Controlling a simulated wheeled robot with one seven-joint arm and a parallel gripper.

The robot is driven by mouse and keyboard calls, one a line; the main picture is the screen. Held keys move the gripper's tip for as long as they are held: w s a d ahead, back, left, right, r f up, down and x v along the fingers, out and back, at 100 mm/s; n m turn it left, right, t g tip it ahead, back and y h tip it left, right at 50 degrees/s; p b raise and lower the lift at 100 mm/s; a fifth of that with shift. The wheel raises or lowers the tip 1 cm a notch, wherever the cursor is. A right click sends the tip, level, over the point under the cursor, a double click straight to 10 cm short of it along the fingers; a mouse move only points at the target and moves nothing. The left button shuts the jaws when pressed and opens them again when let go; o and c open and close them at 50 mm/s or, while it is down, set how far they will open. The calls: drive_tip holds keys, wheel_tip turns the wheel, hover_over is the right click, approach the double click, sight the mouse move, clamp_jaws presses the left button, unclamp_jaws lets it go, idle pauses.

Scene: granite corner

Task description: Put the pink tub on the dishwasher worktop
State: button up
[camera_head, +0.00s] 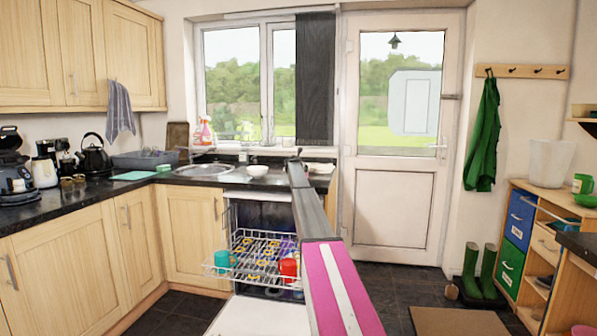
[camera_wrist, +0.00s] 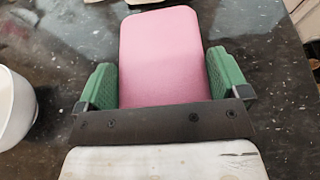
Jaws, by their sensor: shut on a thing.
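The pink tub (camera_wrist: 160,50) is between the two green fingers of my gripper (camera_wrist: 163,76) in the wrist view, and the gripper is shut on it. Below and around it is the dark speckled worktop (camera_wrist: 70,45); I cannot tell whether the tub touches it. In the head view my arm reaches out over the worktop (camera_head: 232,180) above the open dishwasher (camera_head: 262,216). The arm hides the gripper and the tub there.
A white bowl (camera_wrist: 14,108) is left of the tub; it also shows in the head view (camera_head: 257,170). The sink (camera_head: 203,169) is further left. The dishwasher rack (camera_head: 245,262) is pulled out, holding a teal mug (camera_head: 223,260) and a red mug (camera_head: 289,268).

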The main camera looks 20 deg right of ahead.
drive_tip(key=shift+f, duration=0.15)
drive_tip(key=o, duration=0.6)
drive_tip(key=shift+c, duration=0.2)
